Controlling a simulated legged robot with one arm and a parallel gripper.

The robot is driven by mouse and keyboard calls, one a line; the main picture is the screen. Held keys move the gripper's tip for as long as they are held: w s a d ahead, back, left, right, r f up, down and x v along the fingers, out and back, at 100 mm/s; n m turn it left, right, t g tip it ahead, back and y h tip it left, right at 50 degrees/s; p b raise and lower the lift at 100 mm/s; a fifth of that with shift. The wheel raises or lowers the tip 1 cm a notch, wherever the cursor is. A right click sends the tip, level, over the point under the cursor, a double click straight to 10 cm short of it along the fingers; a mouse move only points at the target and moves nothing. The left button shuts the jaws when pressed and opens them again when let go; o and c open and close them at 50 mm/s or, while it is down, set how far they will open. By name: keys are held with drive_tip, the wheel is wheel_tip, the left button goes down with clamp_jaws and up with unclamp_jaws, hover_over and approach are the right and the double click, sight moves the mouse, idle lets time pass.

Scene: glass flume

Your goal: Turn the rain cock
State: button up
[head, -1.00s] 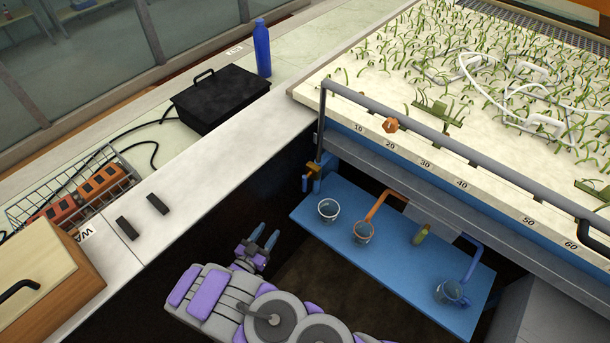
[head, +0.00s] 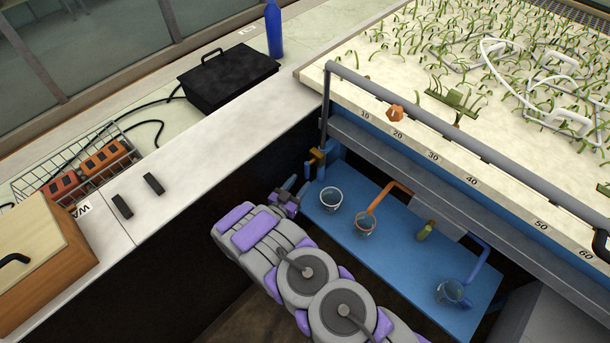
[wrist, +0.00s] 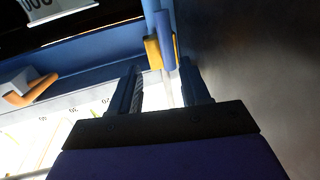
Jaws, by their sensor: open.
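A small cock with an orange-yellow body and a blue part (head: 316,160) sits at the left corner of the flume, below the rail. It also shows in the wrist view (wrist: 165,42), just beyond my fingertips. No label reads on it, so I cannot confirm it is the rain cock. My gripper (head: 297,186) is in front of it, slightly lower and to its left. In the wrist view my gripper (wrist: 163,80) has its two fingers apart, with the blue part roughly in line with the gap. Nothing is held.
A blue shelf (head: 395,248) below the flume bears a cup (head: 331,199), another cup (head: 365,224) under an orange pipe, and a jar (head: 450,292) under a blue pipe. The pale bench edge (head: 215,140) lies left.

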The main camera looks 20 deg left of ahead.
sight(307, 171)
drive_tip(key=w, duration=0.3)
drive_tip(key=w+a+b, duration=0.1)
drive_tip(key=w, duration=0.1)
drive_tip(key=shift+w+f, duration=0.1)
drive_tip(key=shift+f, duration=0.25)
drive_tip(key=shift+w+d+r, duration=0.1)
drive_tip(key=shift+d+r, duration=0.15)
drive_tip(key=shift+d, duration=0.5)
drive_tip(key=shift+c, duration=0.8)
drive_tip(key=shift+a+f, duration=0.1)
drive_tip(key=shift+a, duration=0.35)
drive_tip(key=c, duration=0.5)
drive_tip(key=shift+a, duration=0.1)
drive_tip(key=shift+c, duration=0.5)
drive_tip(key=shift+d, duration=0.25)
clamp_jaws()
